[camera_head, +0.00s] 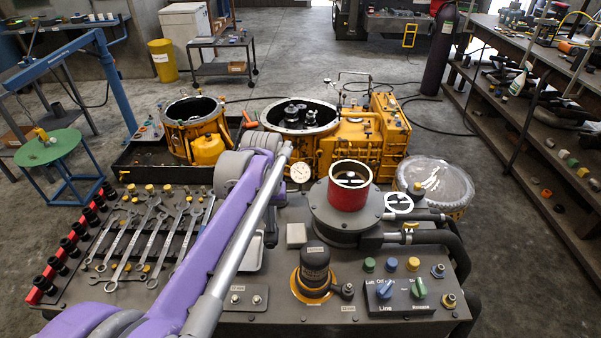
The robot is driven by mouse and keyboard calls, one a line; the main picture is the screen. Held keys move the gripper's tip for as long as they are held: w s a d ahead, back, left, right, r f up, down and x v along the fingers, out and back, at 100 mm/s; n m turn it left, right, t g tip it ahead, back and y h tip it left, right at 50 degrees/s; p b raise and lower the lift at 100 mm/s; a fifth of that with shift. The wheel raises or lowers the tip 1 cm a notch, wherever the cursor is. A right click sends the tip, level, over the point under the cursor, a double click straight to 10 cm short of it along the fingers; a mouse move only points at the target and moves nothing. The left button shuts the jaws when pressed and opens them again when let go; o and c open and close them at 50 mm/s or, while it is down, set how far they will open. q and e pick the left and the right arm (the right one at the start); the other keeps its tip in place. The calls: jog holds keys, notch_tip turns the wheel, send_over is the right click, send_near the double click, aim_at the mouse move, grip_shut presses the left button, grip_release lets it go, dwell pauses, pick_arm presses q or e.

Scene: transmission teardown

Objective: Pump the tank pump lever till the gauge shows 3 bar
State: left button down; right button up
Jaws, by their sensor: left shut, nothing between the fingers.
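The round white gauge (300,172) stands at the left of the black tank (336,222), which carries a red collar on top. The gauge's needle is too small to read. My left arm crosses the bench from the lower left, and my left gripper (270,238) appears small and dark, pointing down, left of the tank. It is shut and empty, apart from the tank. A long silver rod (243,235) runs beside the purple arm; I cannot tell whether it is the pump lever. No other lever is clearly recognisable on the tank. My right gripper is out of view.
Wrenches (150,230) and black sockets (70,245) fill the bench's left. A black-and-orange bottle-like unit (315,270) and a switch box (403,296) stand in front of the tank. Dark hoses (425,238) leave its right side. Yellow housings (368,140) stand behind.

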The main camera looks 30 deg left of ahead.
pick_arm(q)
notch_tip(320, 180, up, 7)
jog(key=p, duration=0.3)
jog(key=shift+f, duration=0.1)
jog(key=shift+w+f, duration=0.1)
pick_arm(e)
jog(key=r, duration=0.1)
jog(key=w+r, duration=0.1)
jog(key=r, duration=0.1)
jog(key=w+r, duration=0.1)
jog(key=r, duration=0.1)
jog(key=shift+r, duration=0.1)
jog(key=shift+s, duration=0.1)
pick_arm(q)
notch_tip(320, 180, up, 6)
jog(key=p, duration=0.3)
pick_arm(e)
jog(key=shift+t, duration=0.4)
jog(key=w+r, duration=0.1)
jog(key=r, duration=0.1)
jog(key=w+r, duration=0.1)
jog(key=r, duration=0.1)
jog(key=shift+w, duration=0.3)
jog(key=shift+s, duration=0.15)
